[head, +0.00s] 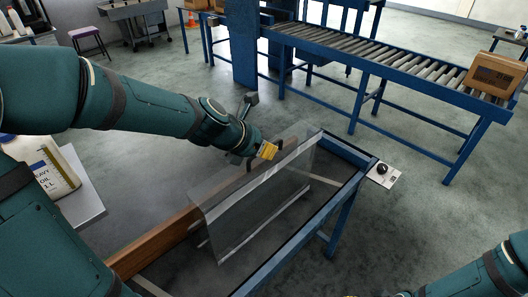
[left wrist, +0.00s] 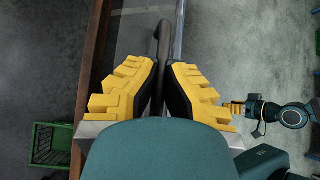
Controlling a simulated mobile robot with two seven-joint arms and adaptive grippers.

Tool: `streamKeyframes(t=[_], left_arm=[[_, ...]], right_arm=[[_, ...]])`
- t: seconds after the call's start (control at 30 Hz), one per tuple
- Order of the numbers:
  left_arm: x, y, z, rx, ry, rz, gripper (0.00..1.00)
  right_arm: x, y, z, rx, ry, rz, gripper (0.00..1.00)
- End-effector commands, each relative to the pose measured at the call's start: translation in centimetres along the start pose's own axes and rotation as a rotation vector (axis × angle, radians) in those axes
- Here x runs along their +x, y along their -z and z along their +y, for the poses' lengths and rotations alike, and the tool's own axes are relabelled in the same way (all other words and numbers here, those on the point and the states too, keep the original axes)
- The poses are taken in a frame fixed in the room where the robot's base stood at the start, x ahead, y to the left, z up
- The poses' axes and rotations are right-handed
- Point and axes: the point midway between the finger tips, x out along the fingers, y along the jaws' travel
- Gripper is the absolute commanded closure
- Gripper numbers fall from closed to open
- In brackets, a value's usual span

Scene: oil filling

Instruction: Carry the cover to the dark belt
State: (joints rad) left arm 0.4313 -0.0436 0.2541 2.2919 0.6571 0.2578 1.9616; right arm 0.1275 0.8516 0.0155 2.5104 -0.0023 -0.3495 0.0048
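The cover (head: 255,205) is a see-through panel with a pale grey top strip and dark handles, in the middle of the head view. My left gripper (head: 268,150) is at its top edge. In the left wrist view its yellow fingers (left wrist: 165,75) are closed around a dark handle bar (left wrist: 163,35). A blue frame (head: 343,212) with dark inner edges lies below and around the cover. I cannot tell whether the cover touches it, or make out a belt surface clearly. My right gripper shows small in the left wrist view (left wrist: 238,108); its opening is unclear.
An oil jug (head: 42,167) stands on a grey table (head: 88,203) at left. A brown wooden side (head: 155,243) borders the frame. A green crate (left wrist: 48,143) is on the floor.

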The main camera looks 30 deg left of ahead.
Motion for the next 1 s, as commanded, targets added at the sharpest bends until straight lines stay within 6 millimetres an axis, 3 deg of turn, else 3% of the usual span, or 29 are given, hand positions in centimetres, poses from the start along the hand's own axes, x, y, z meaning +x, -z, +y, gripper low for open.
streamKeyframes(t=[0.27,0.37,0.73,0.87,1.0], left_arm=[[0.1,0.0,0.0,0.001,-0.001,-0.002,1.00],[0.1,0.1,0.0,0.000,0.000,0.000,0.66],[-0.2,-0.2,0.0,0.000,0.000,0.000,0.66],[-1.9,-0.3,0.0,0.000,-0.004,-0.002,0.66],[-4.8,-0.4,0.0,0.001,-0.004,-0.003,0.66]], right_arm=[[0.1,0.0,0.0,0.000,0.000,0.001,0.53],[0.0,0.0,0.0,0.000,0.000,0.001,0.53],[-0.3,0.0,-0.1,0.000,0.000,0.001,0.53],[-0.9,0.0,-0.3,0.000,0.000,-0.002,0.53],[-2.0,0.1,-0.7,0.002,0.000,0.000,0.53]])
